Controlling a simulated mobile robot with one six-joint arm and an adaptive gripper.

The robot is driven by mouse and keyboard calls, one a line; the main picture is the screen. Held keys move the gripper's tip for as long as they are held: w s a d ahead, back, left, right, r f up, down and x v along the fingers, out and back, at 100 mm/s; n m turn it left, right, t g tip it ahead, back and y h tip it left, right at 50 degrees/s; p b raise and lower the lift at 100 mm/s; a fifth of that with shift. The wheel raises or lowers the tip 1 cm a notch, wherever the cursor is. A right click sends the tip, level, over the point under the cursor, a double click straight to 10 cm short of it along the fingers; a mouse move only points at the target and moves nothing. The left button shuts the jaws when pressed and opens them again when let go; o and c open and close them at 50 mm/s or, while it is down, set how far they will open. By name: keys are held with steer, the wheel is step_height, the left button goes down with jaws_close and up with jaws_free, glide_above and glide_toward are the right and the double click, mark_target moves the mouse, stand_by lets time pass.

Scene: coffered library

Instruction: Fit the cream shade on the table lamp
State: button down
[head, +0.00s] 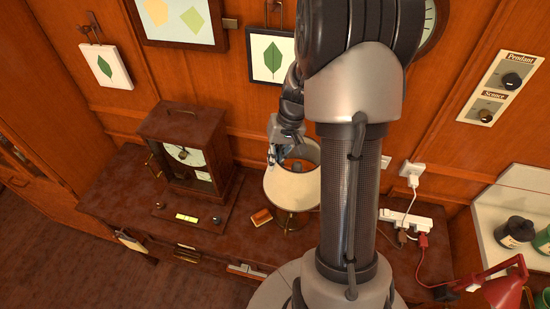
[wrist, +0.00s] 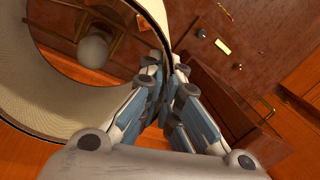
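The cream shade (head: 292,190) is upright over the table lamp, whose brass base (head: 286,220) shows just below it on the dark wooden cabinet top. In the wrist view the shade (wrist: 40,85) fills the left, and a pale bulb (wrist: 93,51) shows through its open top. My gripper (head: 273,155) is at the left of the shade's upper rim. In the wrist view my gripper's fingers (wrist: 166,72) are closed on either side of the shade's wall. Whether the shade rests on the lamp's fitting is hidden.
A wooden clock case (head: 187,155) stands left of the lamp. A small orange box (head: 261,217) lies close by the lamp's base. A power strip (head: 408,222) with plugs and a red lamp (head: 500,288) are to the right. Framed leaf pictures hang on the wall behind.

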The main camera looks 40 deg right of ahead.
steer(key=shift+d+b+x, duration=0.2)
steer(key=shift+b+x, duration=0.7)
steer(key=shift+x, duration=0.15)
steer(key=c, duration=2.3)
jaws_free()
steer(key=shift+s+f, duration=0.1)
steer(key=shift+f, duration=0.05)
steer(key=o, duration=0.6)
steer(key=v, duration=1.2)
